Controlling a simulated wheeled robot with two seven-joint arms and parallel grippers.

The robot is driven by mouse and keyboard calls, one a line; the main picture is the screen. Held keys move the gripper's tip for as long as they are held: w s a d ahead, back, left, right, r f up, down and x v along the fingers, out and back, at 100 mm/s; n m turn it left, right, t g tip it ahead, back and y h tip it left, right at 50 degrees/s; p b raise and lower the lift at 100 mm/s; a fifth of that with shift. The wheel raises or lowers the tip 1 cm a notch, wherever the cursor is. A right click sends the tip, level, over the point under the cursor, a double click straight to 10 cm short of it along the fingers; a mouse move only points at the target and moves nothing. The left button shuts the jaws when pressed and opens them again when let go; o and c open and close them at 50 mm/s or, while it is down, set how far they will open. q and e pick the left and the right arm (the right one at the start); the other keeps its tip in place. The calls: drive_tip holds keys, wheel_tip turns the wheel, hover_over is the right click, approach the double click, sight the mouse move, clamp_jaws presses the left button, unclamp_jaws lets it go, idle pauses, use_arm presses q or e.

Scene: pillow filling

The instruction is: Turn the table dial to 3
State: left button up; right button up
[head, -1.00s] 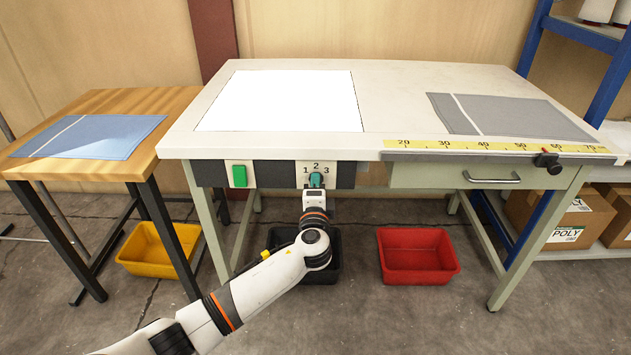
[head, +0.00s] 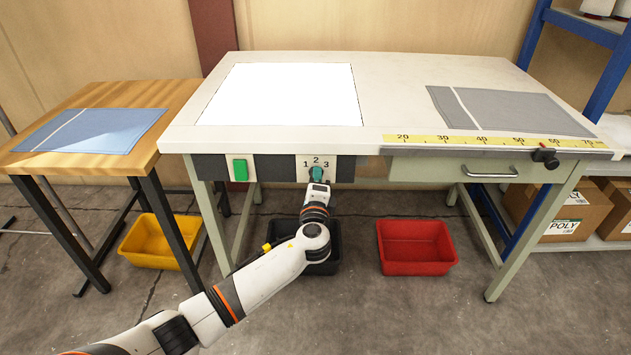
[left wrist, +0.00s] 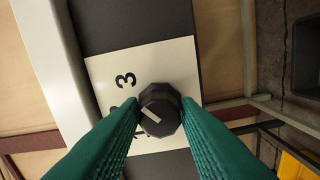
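The table dial is a black faceted knob (left wrist: 165,100) with a white pointer line, on a white label plate (head: 302,166) at the front of the white table. In the left wrist view the line slants up-left; the 3 on the plate is clear and the other numerals are largely hidden by a finger. The fingers hide the dial in the head view. My right gripper is out of view.
A green button (head: 240,169) is left of the dial. A drawer handle (head: 491,172) and a ruler (head: 470,142) are to the right. Yellow (head: 150,243), dark and red bins (head: 416,248) stand on the floor. A wooden table (head: 170,98) stands at left.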

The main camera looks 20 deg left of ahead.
use_arm(q)
drive_tip(key=o, duration=0.4)
drive_tip(key=shift+c, duration=0.2)
drive_tip(key=p+v, duration=0.1)
drive_tip(key=v, duration=1.1)
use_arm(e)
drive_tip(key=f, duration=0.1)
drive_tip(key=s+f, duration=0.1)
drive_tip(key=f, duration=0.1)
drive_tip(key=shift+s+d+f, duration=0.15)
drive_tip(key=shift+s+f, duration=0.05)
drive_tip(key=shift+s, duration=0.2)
